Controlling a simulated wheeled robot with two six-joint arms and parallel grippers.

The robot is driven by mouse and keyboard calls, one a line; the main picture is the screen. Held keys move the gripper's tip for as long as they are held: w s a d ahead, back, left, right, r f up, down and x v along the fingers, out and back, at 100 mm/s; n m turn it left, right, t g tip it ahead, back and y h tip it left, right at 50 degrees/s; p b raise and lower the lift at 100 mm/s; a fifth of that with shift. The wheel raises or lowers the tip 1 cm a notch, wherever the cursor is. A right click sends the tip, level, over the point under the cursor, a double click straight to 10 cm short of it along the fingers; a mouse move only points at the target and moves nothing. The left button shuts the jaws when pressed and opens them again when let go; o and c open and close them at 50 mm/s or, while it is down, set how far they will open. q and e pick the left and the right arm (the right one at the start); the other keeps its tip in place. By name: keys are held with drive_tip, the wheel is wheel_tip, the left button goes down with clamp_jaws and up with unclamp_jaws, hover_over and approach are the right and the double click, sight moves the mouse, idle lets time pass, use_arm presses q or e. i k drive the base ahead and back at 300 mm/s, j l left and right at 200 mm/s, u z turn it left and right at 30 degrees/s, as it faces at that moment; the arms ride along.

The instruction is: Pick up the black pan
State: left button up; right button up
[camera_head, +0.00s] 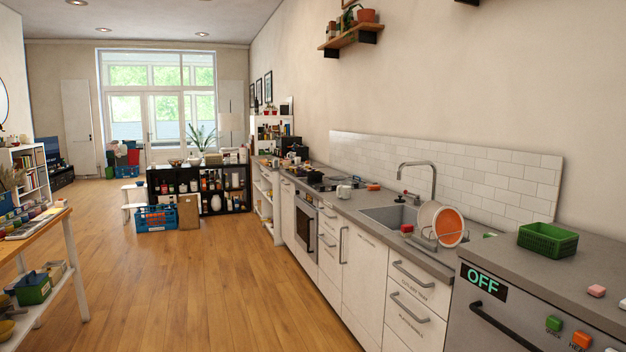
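A dark hob (330,184) is set in the grey counter along the right wall, at mid-distance. Small dark shapes sit on and near it, and one of them (315,177) may be a black pan. It is too far and small to be sure. A whitish mug or pot (344,192) stands just in front of the hob. Neither of my grippers is in view.
The counter runs along the right, with a sink (388,213), a dish rack with plates (441,223) and a green basket (547,240). A wooden table (38,236) stands at left. A blue crate (156,218) lies by a black shelf (236,178). The wooden floor between is clear.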

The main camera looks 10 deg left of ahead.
sight(313, 176)
drive_tip(key=i+j+u, duration=0.3)
drive_tip(key=i, duration=0.45)
drive_tip(key=i+l+u, duration=0.1)
drive_tip(key=i+u, duration=0.15)
drive_tip(key=i, duration=2.25)
drive_tip(key=i+j, duration=0.15)
drive_tip(key=i, duration=1.6)
drive_tip(key=l+z, duration=0.05)
drive_tip(key=l, duration=0.05)
